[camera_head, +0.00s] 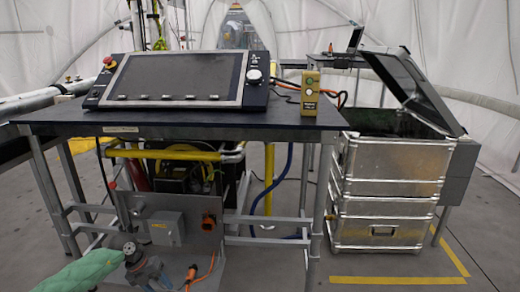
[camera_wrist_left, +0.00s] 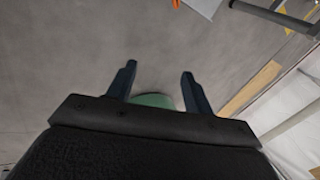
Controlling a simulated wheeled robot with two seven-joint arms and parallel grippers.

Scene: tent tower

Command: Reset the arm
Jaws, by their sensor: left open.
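My left arm comes in at the lower left of the head view in a green sleeve. My left gripper (camera_head: 155,275) is low, in front of the table's lower frame and near the grey box panel. In the left wrist view, its two dark fingers (camera_wrist_left: 158,68) are spread apart with nothing between their tips. A bit of green shows behind the fingers' base; I cannot tell what it is. Grey floor lies beyond the fingers. My right gripper is not in view.
A dark table (camera_head: 200,124) carries a tilted control panel (camera_head: 175,77) and a yellow handheld box (camera_head: 310,92). Under it is a grey panel (camera_head: 180,222) with an orange socket and cable. An open-lidded metal crate stack (camera_head: 385,205) stands right, near yellow floor tape (camera_head: 400,280).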

